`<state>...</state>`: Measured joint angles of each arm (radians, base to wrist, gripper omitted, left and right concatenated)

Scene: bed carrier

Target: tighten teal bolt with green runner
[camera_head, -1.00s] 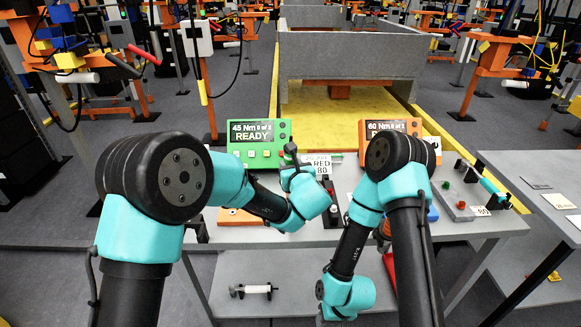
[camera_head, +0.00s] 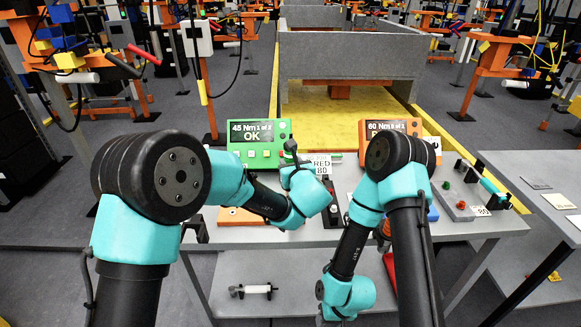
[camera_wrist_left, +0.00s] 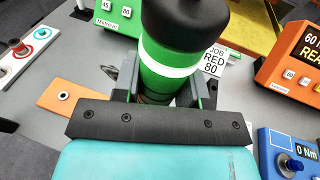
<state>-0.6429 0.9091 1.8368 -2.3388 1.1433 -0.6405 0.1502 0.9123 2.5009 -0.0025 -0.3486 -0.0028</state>
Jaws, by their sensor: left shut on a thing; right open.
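The green runner (camera_wrist_left: 165,58) is a thick upright tool with a white band and a black top. My left gripper (camera_wrist_left: 155,88) is shut around its body in the left wrist view. In the head view, the runner's top (camera_head: 290,147) shows just above my left gripper (camera_head: 291,165). The green controller (camera_head: 260,145) reads "45 Nm 1 of 2 OK".
An orange block (camera_wrist_left: 70,97) with a bolt-like fitting lies left of the gripper. An orange controller (camera_head: 393,127) stands at the right, with a job card (camera_head: 322,165) nearby. A blue "0 Nm" device (camera_wrist_left: 290,160) is at lower right. A grey side table (camera_head: 540,190) is farther right.

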